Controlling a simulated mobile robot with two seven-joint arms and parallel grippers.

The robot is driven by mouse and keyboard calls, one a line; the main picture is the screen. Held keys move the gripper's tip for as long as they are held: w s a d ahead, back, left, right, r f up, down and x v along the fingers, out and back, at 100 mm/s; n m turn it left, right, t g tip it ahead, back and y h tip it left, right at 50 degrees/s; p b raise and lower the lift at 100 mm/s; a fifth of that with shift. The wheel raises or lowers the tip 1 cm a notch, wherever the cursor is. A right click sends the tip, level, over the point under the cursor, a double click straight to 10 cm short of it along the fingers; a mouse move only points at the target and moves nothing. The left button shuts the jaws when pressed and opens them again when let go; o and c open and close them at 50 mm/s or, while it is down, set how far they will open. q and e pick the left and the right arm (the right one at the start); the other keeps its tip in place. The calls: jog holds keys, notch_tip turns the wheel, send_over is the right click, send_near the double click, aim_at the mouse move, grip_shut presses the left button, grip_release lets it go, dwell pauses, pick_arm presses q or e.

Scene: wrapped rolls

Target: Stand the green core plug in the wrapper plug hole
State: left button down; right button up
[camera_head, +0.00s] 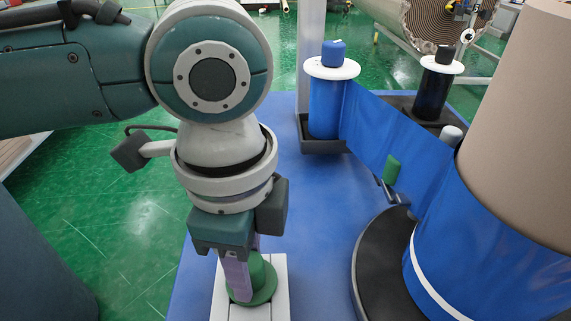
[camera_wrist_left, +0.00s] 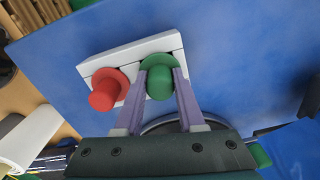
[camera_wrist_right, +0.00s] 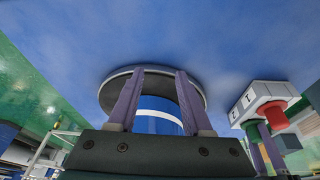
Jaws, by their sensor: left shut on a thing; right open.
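The green core plug (camera_head: 264,272) stands upright at a white block (camera_head: 280,300), its wide flange low against the block. My left gripper (camera_head: 240,285) points down and is shut on the green plug; in the left wrist view its fingers (camera_wrist_left: 160,68) lie on both sides of the plug (camera_wrist_left: 160,84). I cannot tell if the flange touches the block. A red plug (camera_wrist_left: 103,94) sits beside it on the same block (camera_wrist_left: 122,62). My right gripper (camera_wrist_right: 160,78) is open and empty, with a blue roll beyond its fingers. I cannot make out the wrapper plug hole.
A dark round turntable (camera_head: 372,262) carries a large brown roll (camera_head: 525,110) partly wrapped in blue film. A blue film sheet (camera_head: 385,125) runs to it from a blue roll (camera_head: 325,108). A black roll (camera_head: 433,92) stands behind. The blue surface (camera_head: 310,215) between block and turntable is clear.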

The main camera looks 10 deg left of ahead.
pick_arm(q)
jog(key=shift+f, duration=0.15)
jog(key=shift+c, duration=2.2)
grip_release()
notch_tip(320, 180, up, 10)
jog(key=p, duration=0.3)
pick_arm(e)
notch_tip(320, 180, up, 3)
jog(key=shift+a, duration=0.1)
